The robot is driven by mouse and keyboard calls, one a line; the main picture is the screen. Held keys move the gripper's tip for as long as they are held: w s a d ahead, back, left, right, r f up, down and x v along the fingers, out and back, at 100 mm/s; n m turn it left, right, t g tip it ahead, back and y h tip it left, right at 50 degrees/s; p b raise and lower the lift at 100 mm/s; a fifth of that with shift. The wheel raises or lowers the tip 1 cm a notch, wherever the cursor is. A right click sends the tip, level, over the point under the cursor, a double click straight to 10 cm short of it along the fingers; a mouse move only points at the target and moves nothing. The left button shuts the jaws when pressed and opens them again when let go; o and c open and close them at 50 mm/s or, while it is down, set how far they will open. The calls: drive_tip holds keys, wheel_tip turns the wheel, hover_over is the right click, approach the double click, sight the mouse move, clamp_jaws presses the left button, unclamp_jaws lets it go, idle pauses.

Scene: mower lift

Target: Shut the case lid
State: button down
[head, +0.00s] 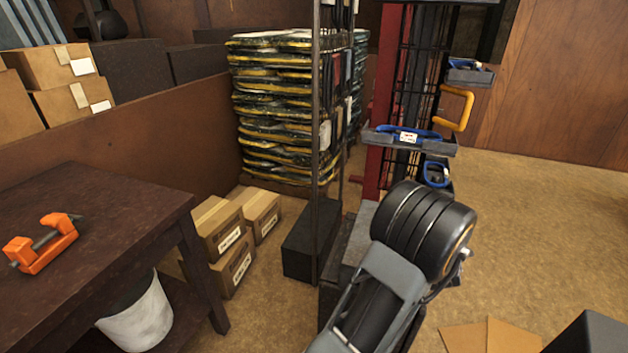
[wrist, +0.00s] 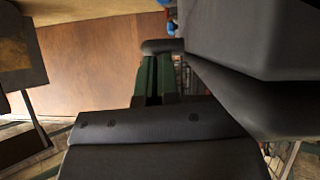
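I cannot pick out the case or its lid for sure in either view. A plain dark block (head: 592,334) is cut off at the lower right corner of the head view; I cannot tell what it is. In the wrist view, dark grey parts fill the bottom and the upper right, and some may be my own gripper. Between them are two dark green upright pieces (wrist: 155,78) with a dark gap, which I cannot identify. My arm stands in front of the rack in the head view.
A dark table (head: 90,215) with an orange clamp (head: 42,243) stands at the left, a white bucket (head: 138,318) below. Cardboard boxes (head: 228,245), a black box (head: 311,240) and stacked bags (head: 280,110) lie behind. A tool rack (head: 408,140) stands behind my arm. Floor at right is mostly clear.

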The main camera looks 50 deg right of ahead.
drive_tip(key=shift+a+f, duration=0.2)
drive_tip(key=shift+f, duration=0.2)
drive_tip(key=s+a+r+p, duration=0.2)
drive_tip(key=a+r+p, duration=0.5)
drive_tip(key=r, duration=0.3)
drive_tip(key=shift+s+a+r, duration=0.35)
drive_tip(key=shift+a, duration=0.05)
